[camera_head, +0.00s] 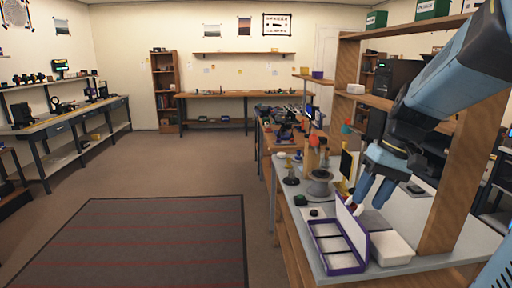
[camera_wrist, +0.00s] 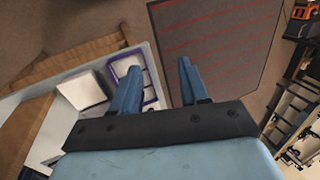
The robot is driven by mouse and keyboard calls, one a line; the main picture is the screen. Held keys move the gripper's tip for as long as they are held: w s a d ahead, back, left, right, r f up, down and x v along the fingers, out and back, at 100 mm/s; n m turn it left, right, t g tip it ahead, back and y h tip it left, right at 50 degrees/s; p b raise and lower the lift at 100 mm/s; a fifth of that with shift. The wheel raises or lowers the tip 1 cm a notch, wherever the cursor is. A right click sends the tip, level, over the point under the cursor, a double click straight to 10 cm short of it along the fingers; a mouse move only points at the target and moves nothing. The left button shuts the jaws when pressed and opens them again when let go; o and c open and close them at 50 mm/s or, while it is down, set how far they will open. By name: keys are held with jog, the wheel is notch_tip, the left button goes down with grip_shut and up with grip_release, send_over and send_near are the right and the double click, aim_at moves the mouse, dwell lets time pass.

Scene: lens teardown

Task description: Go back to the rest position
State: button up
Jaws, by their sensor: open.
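My gripper (camera_head: 368,190) has blue fingers and hangs from my blue arm over the near right workbench (camera_head: 330,258). In the wrist view my gripper (camera_wrist: 157,82) has its two fingers spread apart, with nothing between them. Below it is an open purple-rimmed case (camera_head: 336,246) with white compartments and a raised lid. The case also shows in the wrist view (camera_wrist: 131,68), partly hidden behind the left finger.
A white box (camera_head: 391,249) lies beside the case. A grey round stand (camera_head: 319,187) and small tools stand farther back. A wooden shelf post (camera_head: 455,165) rises close to my arm. The floor around the dark mat (camera_head: 140,245) is clear.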

jog(key=s+a+r+t+h, duration=0.2)
jog(key=s+r+t+h, duration=0.1)
jog(key=s, duration=0.4)
jog(key=shift+s+r+t+h, duration=0.3)
jog(key=shift+r+t, duration=0.2)
jog(key=shift+t, duration=0.9)
